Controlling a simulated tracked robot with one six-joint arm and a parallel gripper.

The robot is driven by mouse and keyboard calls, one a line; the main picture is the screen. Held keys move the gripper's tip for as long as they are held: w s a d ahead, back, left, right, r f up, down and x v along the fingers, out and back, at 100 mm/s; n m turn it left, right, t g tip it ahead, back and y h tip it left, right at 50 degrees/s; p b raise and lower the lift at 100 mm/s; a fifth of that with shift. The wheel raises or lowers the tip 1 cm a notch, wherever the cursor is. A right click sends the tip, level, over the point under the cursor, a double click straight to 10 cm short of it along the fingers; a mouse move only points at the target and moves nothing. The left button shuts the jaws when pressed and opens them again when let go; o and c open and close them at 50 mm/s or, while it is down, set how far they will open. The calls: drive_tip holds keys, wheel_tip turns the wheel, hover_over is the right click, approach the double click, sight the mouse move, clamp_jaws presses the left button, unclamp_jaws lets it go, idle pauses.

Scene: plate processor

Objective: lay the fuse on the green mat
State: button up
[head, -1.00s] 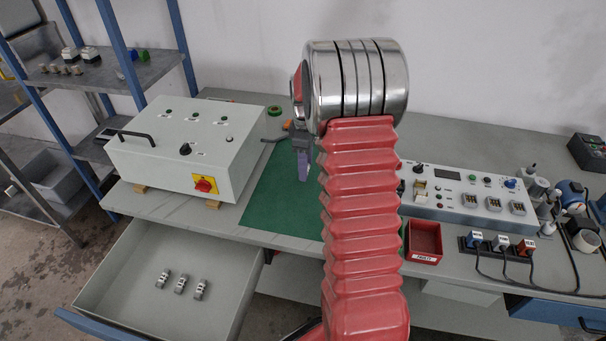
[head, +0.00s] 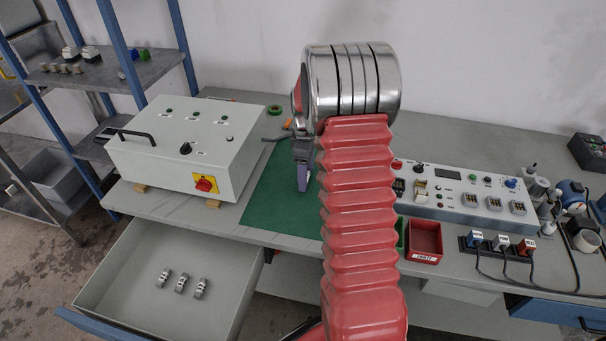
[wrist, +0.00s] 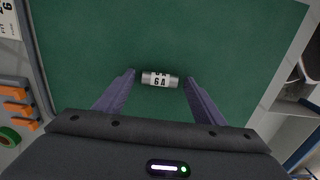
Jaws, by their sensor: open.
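The fuse (wrist: 160,79), a small silver cylinder with a white band reading "6 A", appears on the green mat (wrist: 230,40) in the wrist view. My gripper (wrist: 159,77) is open, with one purple finger at each side of the fuse and a gap at both ends. I cannot tell exactly how high the fingertips are above the mat. In the head view, the mat (head: 262,205) lies on the bench, and my gripper's purple finger (head: 303,178) points down over it. The fuse is hidden there.
A grey control box (head: 180,150) stands left of the mat. An open drawer (head: 150,300) below holds several fuses. A red bin (head: 425,240), a test panel (head: 465,190) and plugs (head: 500,243) are on the right. My arm hides the middle of the bench.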

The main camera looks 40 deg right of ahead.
drive_tip(key=shift+r, duration=0.15)
wheel_tip(320, 180, up, 12)
idle(0.7)
idle(0.4)
